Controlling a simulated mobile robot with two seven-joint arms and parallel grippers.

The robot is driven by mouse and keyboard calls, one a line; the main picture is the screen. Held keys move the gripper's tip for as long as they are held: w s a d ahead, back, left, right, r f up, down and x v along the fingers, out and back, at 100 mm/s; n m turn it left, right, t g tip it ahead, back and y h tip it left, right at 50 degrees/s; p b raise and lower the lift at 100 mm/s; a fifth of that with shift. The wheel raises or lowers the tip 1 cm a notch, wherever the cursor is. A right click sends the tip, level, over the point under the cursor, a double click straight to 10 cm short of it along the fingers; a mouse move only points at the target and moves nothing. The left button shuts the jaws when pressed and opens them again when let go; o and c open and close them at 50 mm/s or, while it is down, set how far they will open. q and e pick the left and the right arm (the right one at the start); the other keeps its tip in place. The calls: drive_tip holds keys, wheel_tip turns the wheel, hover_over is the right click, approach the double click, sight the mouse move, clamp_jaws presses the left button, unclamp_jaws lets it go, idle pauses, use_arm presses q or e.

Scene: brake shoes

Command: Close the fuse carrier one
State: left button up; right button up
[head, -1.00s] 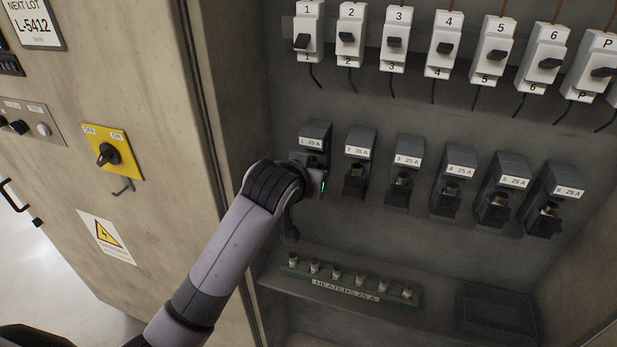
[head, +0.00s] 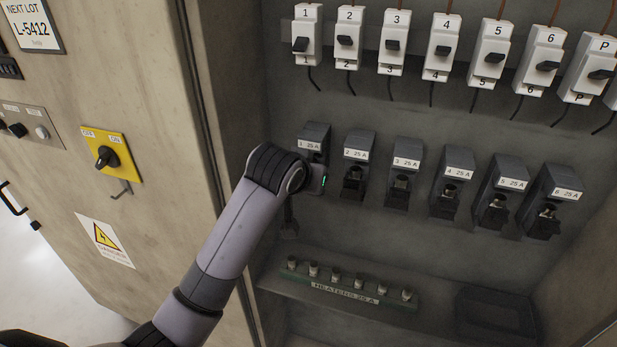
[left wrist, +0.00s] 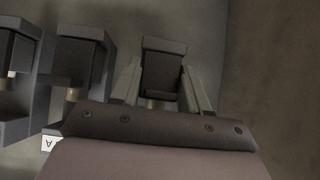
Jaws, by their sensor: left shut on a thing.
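Fuse carrier one's dark holder, labelled "1 25 A" (head: 312,142), is at the left end of the fuse row in the head view. My left wrist covers its lower part. My left gripper (head: 312,180) is at this holder, its fingers mostly hidden from the head. In the left wrist view, my left gripper (left wrist: 160,76) has one finger on each side of the dark block of fuse carrier one (left wrist: 161,70) and is shut on it. How far the carrier is tilted cannot be told. My right gripper is not in view.
Fuse carrier two (head: 356,165) stands close to the right, with several more beyond. Numbered breakers (head: 397,45) hang above. A fuse strip (head: 345,284) lies on the ledge below. The cabinet's left edge (head: 205,120) is close to my arm.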

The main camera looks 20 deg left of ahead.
use_arm(q)
drive_tip(key=o, duration=0.8)
drive_tip(key=shift+c, duration=0.2)
drive_tip(key=v, duration=0.7)
